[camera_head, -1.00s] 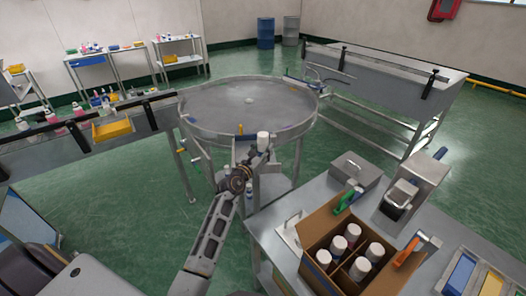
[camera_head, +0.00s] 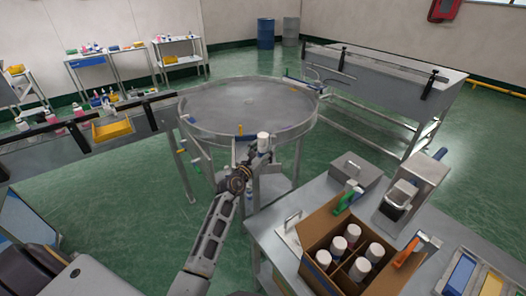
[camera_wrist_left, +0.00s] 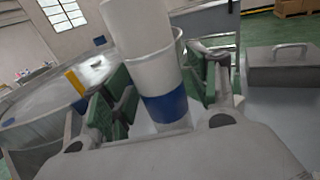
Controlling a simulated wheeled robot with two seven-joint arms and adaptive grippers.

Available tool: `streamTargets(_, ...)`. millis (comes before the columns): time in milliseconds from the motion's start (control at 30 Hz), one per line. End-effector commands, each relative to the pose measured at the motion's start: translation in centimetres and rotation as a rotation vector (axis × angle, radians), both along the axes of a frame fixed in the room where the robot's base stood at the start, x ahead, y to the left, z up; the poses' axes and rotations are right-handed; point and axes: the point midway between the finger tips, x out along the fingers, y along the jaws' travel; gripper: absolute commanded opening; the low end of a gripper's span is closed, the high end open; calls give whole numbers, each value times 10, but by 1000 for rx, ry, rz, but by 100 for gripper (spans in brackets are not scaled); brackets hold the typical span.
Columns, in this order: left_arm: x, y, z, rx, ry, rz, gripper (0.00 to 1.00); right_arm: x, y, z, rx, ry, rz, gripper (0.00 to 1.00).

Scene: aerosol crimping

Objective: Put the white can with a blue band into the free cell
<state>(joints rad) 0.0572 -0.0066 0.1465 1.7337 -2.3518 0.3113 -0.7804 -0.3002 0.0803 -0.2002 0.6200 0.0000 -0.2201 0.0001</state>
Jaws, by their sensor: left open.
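The white can with a blue band (camera_wrist_left: 165,107) stands between the green-padded fingers of my left gripper (camera_wrist_left: 160,90) in the left wrist view. The fingers are open on either side of it. In the head view, the can's white top (camera_head: 263,139) shows at the near edge of the round table, beside my left gripper (camera_head: 250,157). The cardboard box (camera_head: 318,222) holds several white-topped cans (camera_head: 375,252) in divided cells. The cell nearest its front right looks empty, but the box wall partly hides it.
The round metal table (camera_head: 245,98) has a raised rim and a yellow post (camera_head: 240,129). A grey workbench (camera_head: 265,226) carries the box, a lidded metal box (camera_head: 355,168) and a machine (camera_head: 416,182). A green handle (camera_head: 347,200) and an orange handle (camera_head: 406,252) are by the box.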

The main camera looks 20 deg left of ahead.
Motion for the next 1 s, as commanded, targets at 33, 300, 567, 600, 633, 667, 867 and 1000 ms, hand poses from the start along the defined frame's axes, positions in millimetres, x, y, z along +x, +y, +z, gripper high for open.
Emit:
streamTargets(33, 0, 0, 3, -1, -1, 0, 59, 0, 0, 1, 0, 0, 0, 40)
streamTargets(300, -14, 1, 1, -1, 1, 0, 59, 0, 0, 0, 0, 0, 0, 40)
streamTargets(567, -38, 3, 1, -1, 1, 0, 59, 0, 0, 0, 0, 0, 0, 40)
streamTargets(600, -41, 3, 1, -1, 0, 0, 59, 0, 0, 0, 0, 0, 0, 40)
streamTargets(633, -44, 3, 1, -1, 0, 0, 59, 0, 0, -1, 0, 0, 0, 40)
streamTargets(667, -47, 3, 1, 0, 0, 0, 59, 0, 0, -1, 0, 0, 0, 40)
streamTargets(867, -65, 5, 1, 1, 0, 0, 59, 0, 0, -2, 0, 0, 0, 40)
streamTargets(1000, -77, 6, 1, 0, 0, 0, 59, 0, 0, -3, 0, 0, 0, 40)
